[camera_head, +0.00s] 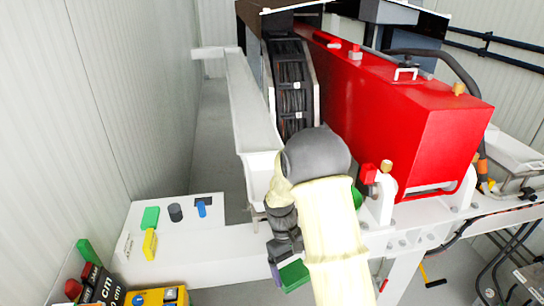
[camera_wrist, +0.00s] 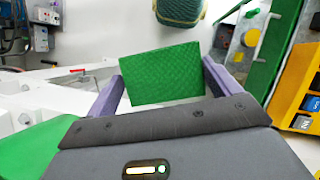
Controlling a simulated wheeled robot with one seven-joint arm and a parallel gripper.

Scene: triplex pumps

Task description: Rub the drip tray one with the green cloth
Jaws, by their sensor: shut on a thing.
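My gripper (camera_wrist: 160,82) is shut on a green cloth (camera_wrist: 160,74), which sits between its two purple fingers in the wrist view. In the head view, the gripper (camera_head: 283,272) hangs low in front of the white bench, with the green cloth (camera_head: 293,276) at its tip. A long pale trough (camera_head: 250,110) runs along the left side of the red pump, and a white tray (camera_head: 518,155) stands at the far right. No label shows, so I cannot tell which is drip tray one. The cloth appears apart from both. My arm hides part of the trough's near end.
The white bench (camera_head: 185,262) holds a green block (camera_head: 150,217), a yellow block (camera_head: 150,244), a dark cylinder (camera_head: 175,212) and a blue item (camera_head: 201,208). A yellow box (camera_head: 158,298) stands at the front left. The red pump housing (camera_head: 385,105) blocks the right.

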